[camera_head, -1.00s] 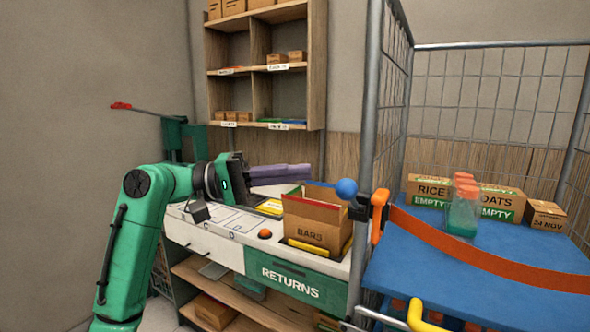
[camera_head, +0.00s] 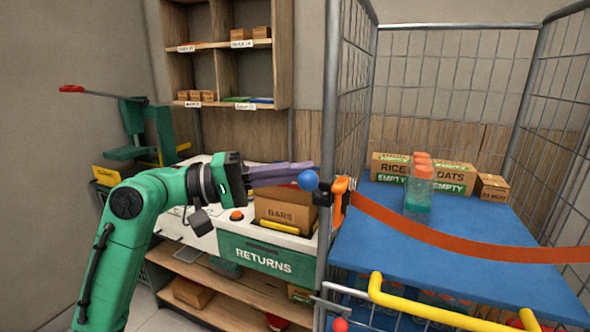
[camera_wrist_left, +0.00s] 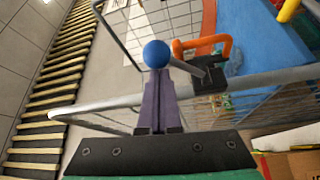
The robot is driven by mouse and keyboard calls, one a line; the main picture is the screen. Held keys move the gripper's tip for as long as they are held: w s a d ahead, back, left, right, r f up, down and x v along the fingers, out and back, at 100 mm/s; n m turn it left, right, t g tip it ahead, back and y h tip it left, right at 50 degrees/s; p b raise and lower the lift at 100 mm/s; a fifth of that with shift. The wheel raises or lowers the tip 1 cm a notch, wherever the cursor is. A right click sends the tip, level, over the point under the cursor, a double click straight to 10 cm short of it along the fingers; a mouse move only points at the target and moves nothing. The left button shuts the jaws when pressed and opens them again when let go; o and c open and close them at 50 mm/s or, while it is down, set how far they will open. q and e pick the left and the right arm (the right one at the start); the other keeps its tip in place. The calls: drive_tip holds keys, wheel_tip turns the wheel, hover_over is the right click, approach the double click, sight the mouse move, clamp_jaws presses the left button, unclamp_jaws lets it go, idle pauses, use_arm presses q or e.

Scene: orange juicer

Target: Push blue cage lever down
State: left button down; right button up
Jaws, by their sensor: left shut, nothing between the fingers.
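The blue ball knob of the cage lever (camera_head: 308,180) sits beside the front post of the wire cage, next to a black bracket (camera_head: 322,193) with an orange clip (camera_head: 341,205). My left gripper (camera_head: 300,168) reaches in from the left. Its purple fingers are together and empty, with the tips right at the knob. They also show in the wrist view (camera_wrist_left: 157,80), lined up with the knob. I cannot tell whether they touch it. My right gripper is not in view.
The cage post (camera_head: 327,130) stands just right of the knob. An orange strap (camera_head: 430,235) crosses the cage front above a blue shelf (camera_head: 380,230) with boxes and bottles. A yellow handle (camera_head: 420,312) is below. The returns counter (camera_head: 268,252) with a cardboard box (camera_head: 280,212) lies behind my gripper.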

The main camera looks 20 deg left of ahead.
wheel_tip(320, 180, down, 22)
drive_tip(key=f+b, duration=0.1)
drive_tip(key=b, duration=2.2)
use_arm(q)
wheel_tip(320, 180, down, 10)
drive_tip(key=s+m+g+h+b, duration=0.1)
drive_tip(key=m+g+h+b, duration=0.4)
drive_tip(key=m, duration=1.3)
drive_tip(key=shift+s+r+g+h, duration=0.25)
drive_tip(key=shift+s+g+h, duration=0.1)
drive_tip(key=shift+g+h, duration=0.65)
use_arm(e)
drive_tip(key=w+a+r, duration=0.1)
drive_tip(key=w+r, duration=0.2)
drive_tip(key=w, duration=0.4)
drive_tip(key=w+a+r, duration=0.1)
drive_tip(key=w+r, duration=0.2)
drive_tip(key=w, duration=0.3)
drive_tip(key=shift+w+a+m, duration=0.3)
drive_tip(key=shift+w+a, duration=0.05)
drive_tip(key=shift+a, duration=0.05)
